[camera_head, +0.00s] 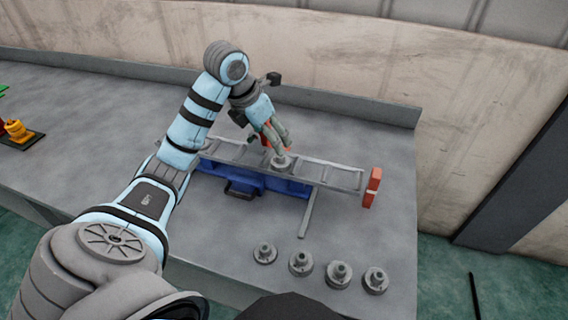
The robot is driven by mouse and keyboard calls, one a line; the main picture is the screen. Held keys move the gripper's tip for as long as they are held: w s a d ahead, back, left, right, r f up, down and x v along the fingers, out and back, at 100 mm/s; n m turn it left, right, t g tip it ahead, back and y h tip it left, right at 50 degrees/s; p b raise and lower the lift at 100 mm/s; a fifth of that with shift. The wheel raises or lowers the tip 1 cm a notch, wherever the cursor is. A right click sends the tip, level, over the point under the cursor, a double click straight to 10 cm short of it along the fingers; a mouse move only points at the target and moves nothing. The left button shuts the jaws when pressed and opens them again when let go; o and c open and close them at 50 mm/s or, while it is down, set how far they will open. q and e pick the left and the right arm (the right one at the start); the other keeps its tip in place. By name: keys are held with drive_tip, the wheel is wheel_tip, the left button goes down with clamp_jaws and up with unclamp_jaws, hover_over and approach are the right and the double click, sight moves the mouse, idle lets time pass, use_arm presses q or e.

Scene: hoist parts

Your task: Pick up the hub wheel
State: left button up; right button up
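My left gripper (276,147) reaches down over the middle of a grey ladder-like rail frame (335,176). A grey hub-shaped part (282,164) sits on the frame right under its fingertips. Whether the fingers touch or grip that part is too small to tell. Several similar grey hub wheels stand in a row near the table's front edge, such as the leftmost (265,253), the second (301,263) and the rightmost (376,280). They lie apart from the gripper. My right gripper is not in view.
The rail frame lies over a blue fixture (243,181) and ends in an orange-red block (372,187). A thin grey bar (308,214) lies in front. A yellow part (17,130) on a dark tray is at far left. The grey table (70,105) has free room at left.

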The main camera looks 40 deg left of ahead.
sight(281, 160)
use_arm(q)
drive_tip(key=x, duration=0.3)
drive_tip(key=shift+s+f, duration=0.15)
drive_tip(key=shift+f, duration=0.3)
drive_tip(key=x, duration=0.6)
drive_tip(key=shift+f, duration=0.1)
drive_tip(key=shift+c, duration=0.4)
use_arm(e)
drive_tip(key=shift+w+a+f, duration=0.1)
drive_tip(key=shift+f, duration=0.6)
